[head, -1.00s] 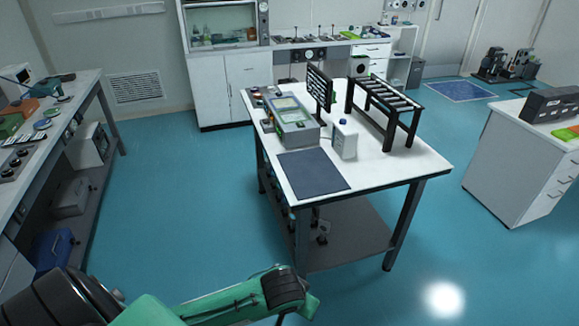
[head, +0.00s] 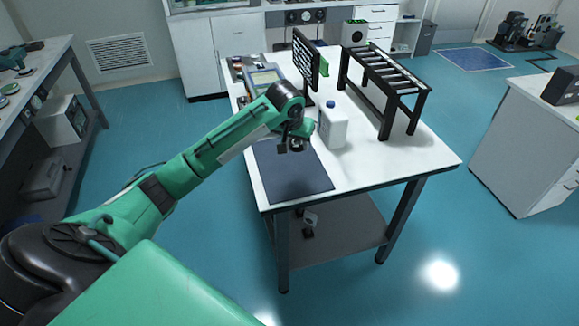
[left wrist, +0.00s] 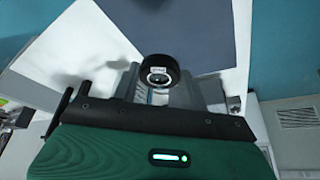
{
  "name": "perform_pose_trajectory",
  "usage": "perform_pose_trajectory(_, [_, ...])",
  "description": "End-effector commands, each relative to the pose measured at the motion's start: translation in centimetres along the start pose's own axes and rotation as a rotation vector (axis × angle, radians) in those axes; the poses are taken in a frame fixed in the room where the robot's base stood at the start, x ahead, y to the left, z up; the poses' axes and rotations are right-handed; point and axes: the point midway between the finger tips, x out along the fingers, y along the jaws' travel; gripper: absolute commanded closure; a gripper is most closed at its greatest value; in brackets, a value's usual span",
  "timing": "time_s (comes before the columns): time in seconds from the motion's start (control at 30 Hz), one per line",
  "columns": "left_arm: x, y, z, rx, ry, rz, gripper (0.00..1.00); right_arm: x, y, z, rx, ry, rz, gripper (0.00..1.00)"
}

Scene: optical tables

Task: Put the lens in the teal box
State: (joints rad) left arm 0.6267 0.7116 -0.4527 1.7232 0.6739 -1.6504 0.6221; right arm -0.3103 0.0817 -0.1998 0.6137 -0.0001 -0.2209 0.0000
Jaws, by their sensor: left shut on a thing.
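My left gripper (head: 290,146) hangs over the near part of the white table, above the dark mat (head: 292,180). In the left wrist view it is shut on the lens (left wrist: 158,74), a small round glass in a thick black ring, held between the grey fingers. In the head view the lens is too small and covered to make out clearly. I cannot pick out a teal box with certainty; a teal-green thing (head: 16,56) sits on the left bench, partly cut off. My right gripper is not in view.
On the white table (head: 385,168) stand a white bottle with a blue cap (head: 333,126), an upright black panel (head: 305,60) and a black roller stand (head: 386,78). A grey device (head: 262,80) is partly behind my arm. The right front of the table is clear.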

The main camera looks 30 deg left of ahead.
Motion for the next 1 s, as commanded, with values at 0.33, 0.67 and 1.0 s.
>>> perform_pose_trajectory(0.33, [-4.7, -3.9, -6.9, -0.066, 0.002, -0.028, 0.79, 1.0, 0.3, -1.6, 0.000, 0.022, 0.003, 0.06])
perform_pose_trajectory(0.67, [-0.4, -4.3, -5.2, -0.071, -0.008, -0.032, 0.79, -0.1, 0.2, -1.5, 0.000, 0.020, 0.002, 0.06])
perform_pose_trajectory(1.0, [7.4, -4.2, -2.0, -0.071, -0.004, -0.031, 0.79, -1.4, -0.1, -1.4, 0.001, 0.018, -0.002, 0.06])
